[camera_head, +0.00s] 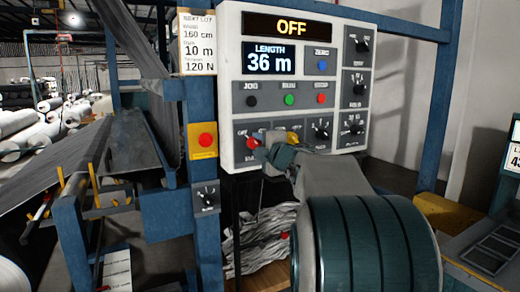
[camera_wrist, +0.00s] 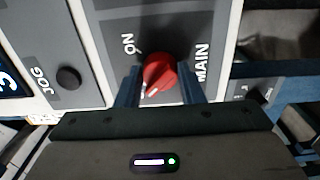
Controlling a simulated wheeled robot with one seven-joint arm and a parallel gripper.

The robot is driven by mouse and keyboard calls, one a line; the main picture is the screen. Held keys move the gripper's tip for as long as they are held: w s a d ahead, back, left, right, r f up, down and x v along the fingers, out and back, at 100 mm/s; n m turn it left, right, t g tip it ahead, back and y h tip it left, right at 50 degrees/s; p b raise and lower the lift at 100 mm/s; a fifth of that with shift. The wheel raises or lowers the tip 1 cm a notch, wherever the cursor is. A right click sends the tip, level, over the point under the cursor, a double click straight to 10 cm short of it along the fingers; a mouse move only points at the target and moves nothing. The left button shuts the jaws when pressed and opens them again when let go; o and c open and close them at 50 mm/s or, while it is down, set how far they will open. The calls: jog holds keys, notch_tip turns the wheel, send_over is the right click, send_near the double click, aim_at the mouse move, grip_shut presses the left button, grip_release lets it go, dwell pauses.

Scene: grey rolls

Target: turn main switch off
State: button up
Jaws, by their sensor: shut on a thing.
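The main switch is a red rotary knob (camera_head: 251,144) at the lower left of the grey control panel (camera_head: 230,100). In the wrist view the red knob (camera_wrist: 160,70) sits between an "ON" label and a "MAIN" label, with a short white mark on its lower edge. My gripper (camera_head: 261,141) is at the knob and partly covers it in the head view. In the wrist view my gripper (camera_wrist: 160,90) has one finger on each side of the knob, shut on it. The panel's top display (camera_head: 290,27) reads "OFF".
Above the knob are JOG (camera_head: 251,101), green (camera_head: 289,99) and red (camera_head: 321,99) buttons. Another dial (camera_head: 321,129) is close to its right. A yellow box with a red button (camera_head: 205,140) is on the blue post at left. A length screen (camera_head: 269,60) reads 36 m.

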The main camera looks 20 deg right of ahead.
dwell(0.4)
jog(key=o, duration=1)
jog(key=shift+s, duration=0.15)
jog(key=s, duration=1.3)
jog(key=shift+s+d, duration=0.2)
jog(key=shift+s, duration=0.1)
